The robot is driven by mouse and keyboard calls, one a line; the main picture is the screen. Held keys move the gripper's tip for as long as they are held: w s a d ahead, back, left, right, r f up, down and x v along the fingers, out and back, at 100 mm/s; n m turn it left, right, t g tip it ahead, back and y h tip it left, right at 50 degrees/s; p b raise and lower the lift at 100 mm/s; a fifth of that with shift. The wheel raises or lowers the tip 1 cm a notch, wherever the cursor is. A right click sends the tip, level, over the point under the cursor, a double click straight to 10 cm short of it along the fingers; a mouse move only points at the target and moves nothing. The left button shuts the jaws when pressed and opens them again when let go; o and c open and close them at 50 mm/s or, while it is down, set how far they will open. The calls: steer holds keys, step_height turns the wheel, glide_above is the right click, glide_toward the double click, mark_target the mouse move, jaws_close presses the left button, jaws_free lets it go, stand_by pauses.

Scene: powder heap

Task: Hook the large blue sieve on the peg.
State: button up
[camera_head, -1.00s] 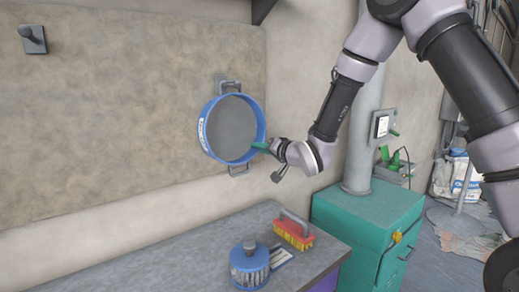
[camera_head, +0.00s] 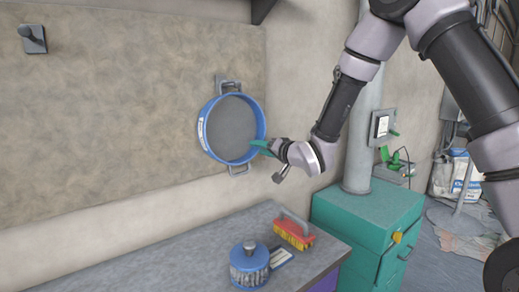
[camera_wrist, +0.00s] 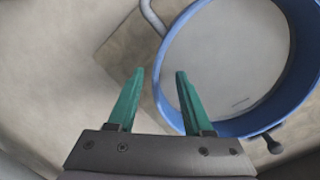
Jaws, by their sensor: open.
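The large blue sieve (camera_head: 203,125) is upright against the wall board, its grey mesh facing out. Its top handle is at a wall bracket with the peg (camera_head: 229,84); the exact contact is too small to tell. A lower handle (camera_head: 238,170) points down. My gripper (camera_head: 259,147) is at the sieve's right rim. In the wrist view my gripper (camera_wrist: 160,72) has its teal fingers apart, one outside the blue rim (camera_wrist: 165,97) and one across the mesh. A dark knob (camera_wrist: 272,143), seemingly the peg's end, shows beside the rim there.
Another peg on a plate (camera_head: 33,38) is at the upper left. A green cabinet (camera_head: 350,222) and a pipe stand to the right.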

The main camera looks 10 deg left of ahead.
steer(key=v, duration=1)
steer(key=w+d+r+m+h, duration=0.15)
steer(key=d+r+h, duration=0.3)
steer(key=d, duration=0.65)
steer(key=w+d+r+m+h, duration=0.15)
steer(key=d+r+h, duration=0.3)
steer(key=d, duration=0.65)
steer(key=s+d+r+g, duration=0.1)
steer(key=s+d+r, duration=0.1)
steer(key=s+d, duration=0.2)
steer(key=s+d+r+m+g+h, duration=0.1)
steer(key=s+d, duration=0.3)
steer(key=s, duration=0.6)
steer(key=s+d+r+m+g, duration=0.1)
steer(key=s+d+r, duration=0.2)
steer(key=s, duration=0.4)
steer(key=shift+d+g, duration=0.3)
steer(key=shift+d, duration=0.25)
